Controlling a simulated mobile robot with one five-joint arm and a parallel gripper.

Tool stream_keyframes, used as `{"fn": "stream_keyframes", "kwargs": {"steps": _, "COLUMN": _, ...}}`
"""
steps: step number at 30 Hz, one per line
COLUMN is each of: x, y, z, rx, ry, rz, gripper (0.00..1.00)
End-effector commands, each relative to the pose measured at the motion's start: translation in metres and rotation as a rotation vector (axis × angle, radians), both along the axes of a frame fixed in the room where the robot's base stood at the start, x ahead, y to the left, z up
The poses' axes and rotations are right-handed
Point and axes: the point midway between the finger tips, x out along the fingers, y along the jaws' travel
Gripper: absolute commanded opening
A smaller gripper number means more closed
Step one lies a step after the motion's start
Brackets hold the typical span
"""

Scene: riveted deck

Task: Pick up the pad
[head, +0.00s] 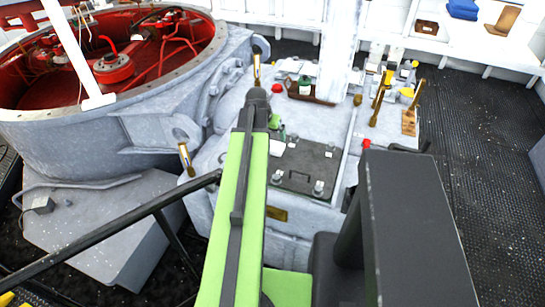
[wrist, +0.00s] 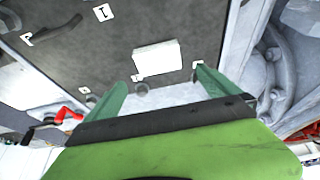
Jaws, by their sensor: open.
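A small white block, which looks like the pad (wrist: 157,57), lies on a dark panel (wrist: 90,50) in the wrist view. In the head view the pad (head: 277,148) shows as a small white patch at the panel's left edge. My gripper (wrist: 159,80) is open, with one green finger on each side in the wrist view. The pad lies just beyond the fingertips, between their lines, and nothing is held. In the head view my green arm hides most of the gripper; a bit of green finger (head: 282,132) shows beside the pad.
The dark panel (head: 312,160) has a handle and metal knobs with white tags. It sits on a grey-white machine housing. A bottle (head: 305,85) in a tray and brass levers (head: 380,97) stand behind. A large round red-lined opening (head: 120,65) is at left.

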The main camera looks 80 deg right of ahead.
Motion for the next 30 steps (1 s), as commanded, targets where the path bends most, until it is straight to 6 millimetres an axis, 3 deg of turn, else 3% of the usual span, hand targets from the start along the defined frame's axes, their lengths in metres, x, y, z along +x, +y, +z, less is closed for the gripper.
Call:
{"fn": "stream_keyframes", "kwargs": {"steps": 1, "x": -0.001, "y": -0.006, "z": -0.022, "rx": 0.000, "ry": 0.000, "rz": 0.000, "gripper": 1.00}}
{"fn": "stream_keyframes", "kwargs": {"steps": 6, "x": -0.003, "y": -0.017, "z": -0.047, "rx": 0.000, "ry": 0.000, "rz": -0.001, "gripper": 1.00}}
{"fn": "stream_keyframes", "kwargs": {"steps": 14, "x": -0.005, "y": -0.020, "z": -0.052, "rx": 0.000, "ry": 0.000, "rz": -0.001, "gripper": 1.00}}
{"fn": "stream_keyframes", "kwargs": {"steps": 23, "x": -0.010, "y": -0.035, "z": -0.097, "rx": 0.000, "ry": 0.000, "rz": -0.001, "gripper": 1.00}}
{"fn": "stream_keyframes", "kwargs": {"steps": 30, "x": -0.011, "y": -0.035, "z": -0.094, "rx": 0.000, "ry": 0.000, "rz": -0.001, "gripper": 1.00}}
